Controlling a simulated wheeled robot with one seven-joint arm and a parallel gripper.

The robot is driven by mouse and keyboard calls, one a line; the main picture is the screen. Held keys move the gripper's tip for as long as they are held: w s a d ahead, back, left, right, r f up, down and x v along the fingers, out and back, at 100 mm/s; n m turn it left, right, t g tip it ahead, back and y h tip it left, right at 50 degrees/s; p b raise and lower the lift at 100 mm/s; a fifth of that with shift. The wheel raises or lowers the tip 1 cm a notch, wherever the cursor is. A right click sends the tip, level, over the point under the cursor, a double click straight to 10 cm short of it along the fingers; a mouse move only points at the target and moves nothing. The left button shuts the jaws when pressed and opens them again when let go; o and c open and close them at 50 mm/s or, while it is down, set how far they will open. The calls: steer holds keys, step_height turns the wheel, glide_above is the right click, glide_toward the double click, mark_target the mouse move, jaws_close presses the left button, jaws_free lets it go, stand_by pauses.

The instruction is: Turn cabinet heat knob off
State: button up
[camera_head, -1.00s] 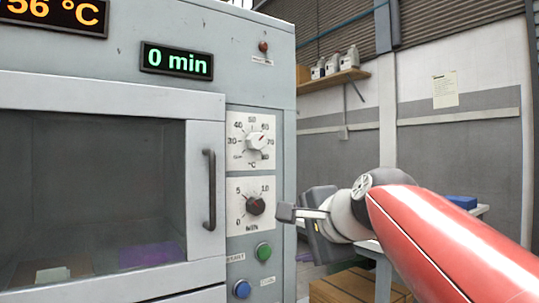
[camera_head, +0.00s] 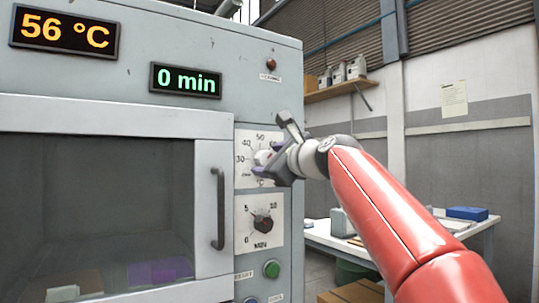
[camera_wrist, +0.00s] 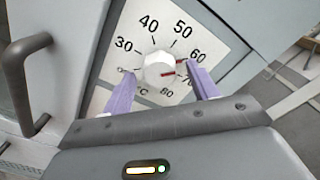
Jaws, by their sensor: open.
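The heat knob (camera_wrist: 158,69) is white with a red pointer, on a white dial plate (camera_wrist: 182,30) marked from 30 to 80 °C. In the wrist view its red pointer lies between the 60 and 70 marks. My gripper (camera_wrist: 162,86) is open, with one purple-tipped finger on each side of the knob, apart from it as far as I can tell. In the head view my gripper (camera_head: 266,160) is at the dial plate and hides most of the knob. The cabinet (camera_head: 130,112) is grey, and its display (camera_head: 65,32) reads 56 °C.
A black minute knob (camera_head: 263,224) sits below the heat dial, with a green button (camera_head: 271,269) under it. The cabinet's door handle (camera_head: 218,208) stands out to the left of the dials. A table (camera_head: 487,229) with a blue box is at the right.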

steer(key=shift+w+a, duration=0.2)
steer(key=c, duration=1)
steer(key=shift+n, duration=0.3)
